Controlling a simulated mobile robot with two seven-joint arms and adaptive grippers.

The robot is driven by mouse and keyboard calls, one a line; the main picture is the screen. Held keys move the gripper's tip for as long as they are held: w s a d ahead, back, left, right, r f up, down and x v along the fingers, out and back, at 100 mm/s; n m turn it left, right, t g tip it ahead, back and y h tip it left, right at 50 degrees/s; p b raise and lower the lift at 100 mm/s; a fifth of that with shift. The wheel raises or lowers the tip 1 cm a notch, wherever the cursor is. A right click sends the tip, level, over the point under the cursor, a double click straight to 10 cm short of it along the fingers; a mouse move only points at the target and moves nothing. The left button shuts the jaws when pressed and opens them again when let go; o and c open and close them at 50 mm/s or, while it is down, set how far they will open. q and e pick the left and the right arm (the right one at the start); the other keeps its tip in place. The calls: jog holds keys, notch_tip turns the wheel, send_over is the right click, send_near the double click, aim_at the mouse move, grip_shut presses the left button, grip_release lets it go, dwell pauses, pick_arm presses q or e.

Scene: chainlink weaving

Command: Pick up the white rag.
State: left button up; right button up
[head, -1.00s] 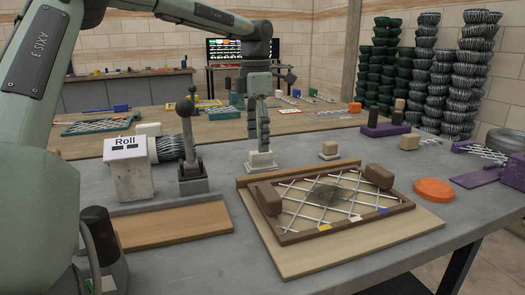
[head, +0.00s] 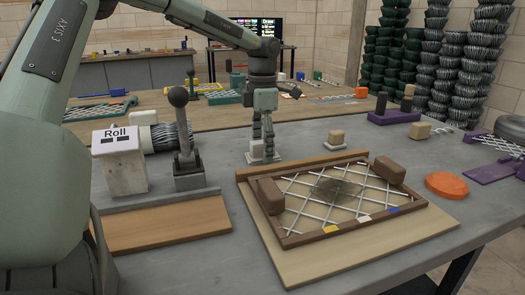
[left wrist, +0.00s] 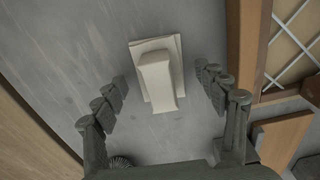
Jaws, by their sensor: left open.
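The white rag (head: 262,156) lies folded on the grey table, left of the wooden board's back edge. In the left wrist view the rag (left wrist: 160,82) is a pale flat square with a raised, folded strip on top. My left gripper (head: 264,146) points down over the rag, its fingers hiding part of it in the head view. The left wrist view shows the gripper (left wrist: 163,78) open, with fingers on both sides of the rag and visible gaps between. My right gripper is not in view.
A wooden frame (head: 300,235) with woven wires and brown blocks lies on a board to the right. A lever (head: 184,135) and a grey box labelled Roll (head: 122,170) stand to the left. A small tan block (head: 337,137) sits behind the frame.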

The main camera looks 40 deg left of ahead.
pick_arm(q)
jog(key=shift+f, duration=0.1)
jog(key=shift+c, duration=0.4)
jog(key=c, duration=1.2)
jog(key=shift+o, duration=0.2)
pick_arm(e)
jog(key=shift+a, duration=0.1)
pick_arm(q)
jog(key=shift+r, duration=0.6)
notch_tip(320, 180, up, 3)
jog(key=shift+r+b, duration=0.1)
jog(key=shift+b, duration=0.25)
jog(key=s+d+r+b, duration=0.1)
jog(key=s+r, duration=0.5)
jog(key=s, duration=0.5)
jog(key=shift+s+d+r+b, duration=0.3)
jog(key=shift+d+r, duration=0.05)
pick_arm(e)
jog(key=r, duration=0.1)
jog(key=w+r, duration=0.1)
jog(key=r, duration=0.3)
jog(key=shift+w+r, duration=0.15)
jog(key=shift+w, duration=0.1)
